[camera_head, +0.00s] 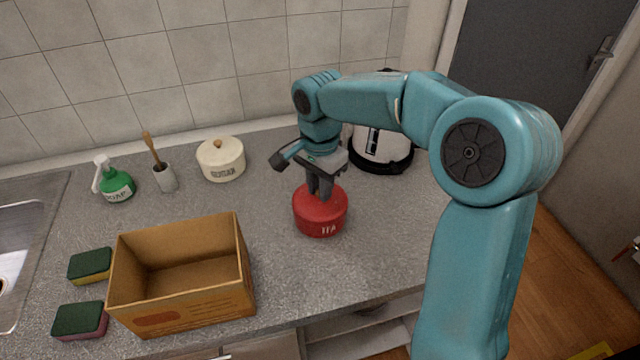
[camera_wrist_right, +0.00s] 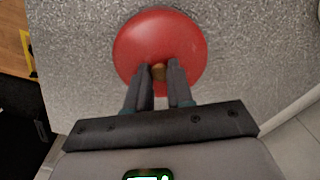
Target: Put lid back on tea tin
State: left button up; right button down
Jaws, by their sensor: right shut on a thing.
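The red tea tin (camera_head: 320,224) stands upright on the grey counter, with pale lettering on its front. Its red lid (camera_head: 338,197) sits on top of the tin, and I cannot see a gap between them. My right gripper (camera_head: 320,194) points down over the lid. In the right wrist view, the fingers of my right gripper (camera_wrist_right: 157,75) are shut on the small wooden knob (camera_wrist_right: 158,72) in the middle of the red lid (camera_wrist_right: 150,35). The lid hides the tin in that view. My left gripper is not in view.
An open cardboard box (camera_head: 180,309) stands at the counter's front left, with two sponges (camera_head: 90,264) beside it. A cream sugar jar (camera_head: 222,160), a brush holder (camera_head: 165,179) and a green soap bottle (camera_head: 116,187) stand behind. A kettle (camera_head: 381,150) is behind my right arm. The counter right of the tin is clear.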

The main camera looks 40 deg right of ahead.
jog(key=shift+c, duration=2.2)
grip_release()
jog(key=shift+r, duration=0.1)
jog(key=shift+r+p, duration=2.9)
jog(key=shift+r, duration=0.5)
grip_shut()
jog(key=shift+f, duration=0.15)
